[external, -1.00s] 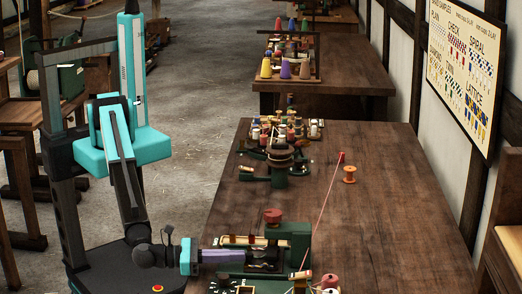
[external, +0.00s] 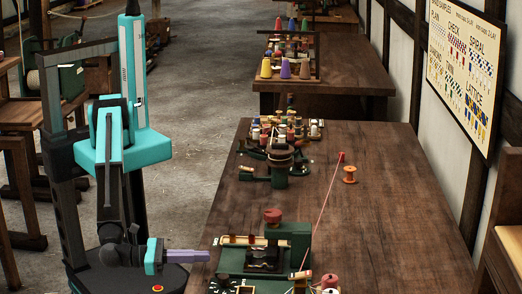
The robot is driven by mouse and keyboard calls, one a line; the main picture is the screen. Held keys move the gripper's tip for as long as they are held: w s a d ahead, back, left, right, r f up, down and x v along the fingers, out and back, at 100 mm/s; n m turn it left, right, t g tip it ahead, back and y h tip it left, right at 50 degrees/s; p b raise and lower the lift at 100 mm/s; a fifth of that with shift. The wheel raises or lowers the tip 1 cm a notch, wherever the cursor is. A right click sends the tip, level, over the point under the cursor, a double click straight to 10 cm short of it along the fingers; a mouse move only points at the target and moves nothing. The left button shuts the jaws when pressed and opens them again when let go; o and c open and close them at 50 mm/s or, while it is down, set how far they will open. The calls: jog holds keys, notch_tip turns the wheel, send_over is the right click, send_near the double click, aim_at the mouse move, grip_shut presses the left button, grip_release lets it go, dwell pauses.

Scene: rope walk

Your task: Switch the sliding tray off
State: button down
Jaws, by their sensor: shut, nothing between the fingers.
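My gripper (external: 207,256) is low at the left edge of the near workbench, pointing right. Its purple-grey fingers are shut and empty. A dark part (external: 263,258), perhaps the sliding tray, sits low in the machine's middle. A gap shows between my fingertips and this dark part. I cannot make out a switch or whether the tray is on or off.
A red cord (external: 325,200) runs from the machine's front to a red peg. Several spools fill the back. The bench's right side is clear.

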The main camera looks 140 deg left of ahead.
jog(key=shift+b+v, duration=0.3)
jog(key=shift+v, duration=1.9)
